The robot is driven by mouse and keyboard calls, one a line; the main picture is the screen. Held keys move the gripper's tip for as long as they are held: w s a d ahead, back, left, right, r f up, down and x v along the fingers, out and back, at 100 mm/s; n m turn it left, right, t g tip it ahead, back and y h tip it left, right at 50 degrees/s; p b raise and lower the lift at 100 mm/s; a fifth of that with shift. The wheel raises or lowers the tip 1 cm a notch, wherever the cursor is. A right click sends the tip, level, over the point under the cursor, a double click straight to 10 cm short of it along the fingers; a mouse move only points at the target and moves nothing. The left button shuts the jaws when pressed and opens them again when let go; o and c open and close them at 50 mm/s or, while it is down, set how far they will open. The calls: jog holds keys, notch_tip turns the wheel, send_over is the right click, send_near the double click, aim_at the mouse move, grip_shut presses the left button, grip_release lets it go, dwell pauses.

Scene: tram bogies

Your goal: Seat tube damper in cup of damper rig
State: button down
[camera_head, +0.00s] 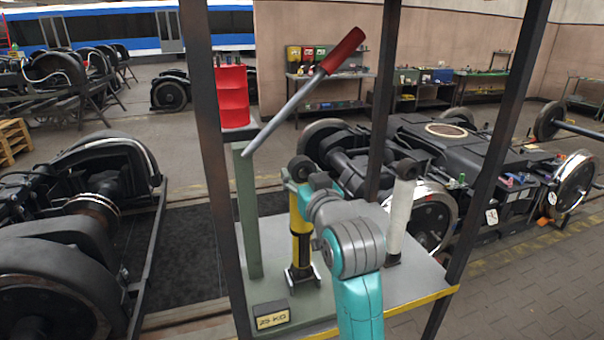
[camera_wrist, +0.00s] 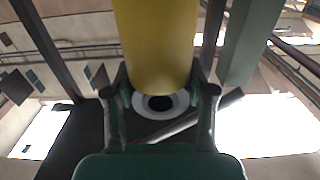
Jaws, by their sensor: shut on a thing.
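A yellow tube damper (camera_head: 300,244) stands about upright over the grey-green rig table, with a dark round end at its top. My gripper (camera_head: 303,197) is at its upper part, partly hidden by my teal arm. In the wrist view my gripper (camera_wrist: 160,103) has its fingers on both sides of the yellow tube (camera_wrist: 155,45) and is shut on it. A pale ring with a dark centre shows between the fingers. A dark forked bracket (camera_head: 302,276) is at the tube's foot on the table. I cannot tell whether the tube is seated in it or just above it.
A white-sleeved damper (camera_head: 400,215) stands to the right on the rig table (camera_head: 355,290). A lever with a red handle (camera_head: 342,51) slants above, beside a green post (camera_head: 248,215). Dark rig posts frame the space. A 25 KG plate (camera_head: 271,317) sits at the front left.

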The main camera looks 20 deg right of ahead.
jog(key=shift+f, duration=1.1)
jog(key=shift+c, duration=2.4)
grip_release()
jog(key=shift+o, duration=0.9)
jog(key=s, duration=0.7)
jog(key=shift+s, duration=0.25)
